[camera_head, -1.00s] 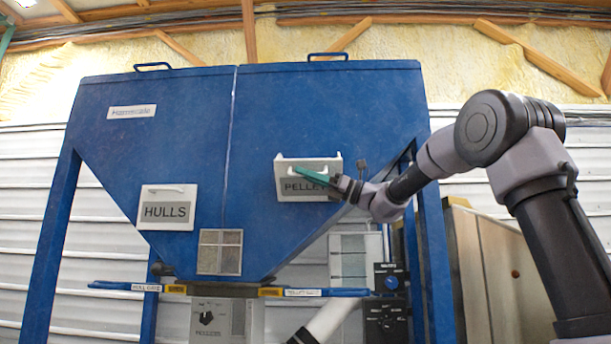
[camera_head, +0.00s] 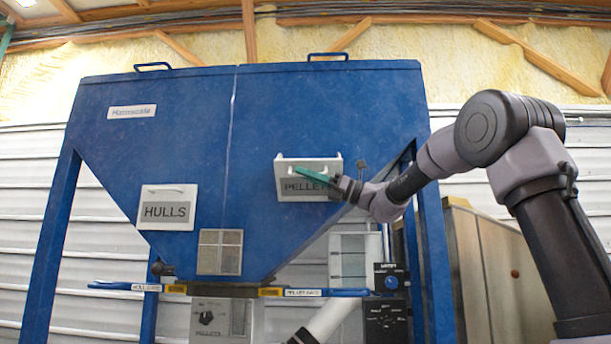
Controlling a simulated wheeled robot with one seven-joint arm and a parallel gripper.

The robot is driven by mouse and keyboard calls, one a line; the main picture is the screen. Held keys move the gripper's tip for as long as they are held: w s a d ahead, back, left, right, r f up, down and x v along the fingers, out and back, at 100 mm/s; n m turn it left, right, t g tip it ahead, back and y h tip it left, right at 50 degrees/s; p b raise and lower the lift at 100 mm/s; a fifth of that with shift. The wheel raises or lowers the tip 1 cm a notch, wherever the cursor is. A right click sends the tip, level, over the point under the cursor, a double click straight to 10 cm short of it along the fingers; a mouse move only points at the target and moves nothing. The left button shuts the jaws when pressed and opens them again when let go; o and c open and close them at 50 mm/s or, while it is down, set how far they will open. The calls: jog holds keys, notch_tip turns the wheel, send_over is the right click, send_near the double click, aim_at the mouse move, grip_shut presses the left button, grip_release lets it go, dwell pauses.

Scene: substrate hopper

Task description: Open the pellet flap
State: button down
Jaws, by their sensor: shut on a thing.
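The pellet flap (camera_head: 291,189) is a white-framed panel with a grey label, on the right half of the blue hopper (camera_head: 180,100). Its top edge stands out a little from the hopper face, so it looks slightly tilted. My gripper (camera_head: 298,171), with green fingers, reaches in from the right and is shut at the flap's handle, near its upper middle. The fingers cover part of the handle and the end of the label.
The HULLS flap (camera_head: 168,191) sits flat on the hopper's left half. Below are a small window (camera_head: 220,236), blue gate handles (camera_head: 345,292) and a black control box (camera_head: 386,315).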

jog(key=shift+w+r, duration=0.3)
jog(key=shift+r, duration=0.2)
jog(key=shift+w+r, duration=0.25)
jog(key=shift+r, duration=0.25)
jog(key=c, duration=0.9)
grip_release()
jog(key=shift+d, duration=0.1)
jog(key=v, duration=1)
jog(key=shift+s+d+f, duration=0.1)
jog(key=shift+d+f, duration=0.05)
jog(key=shift+d, duration=0.2)
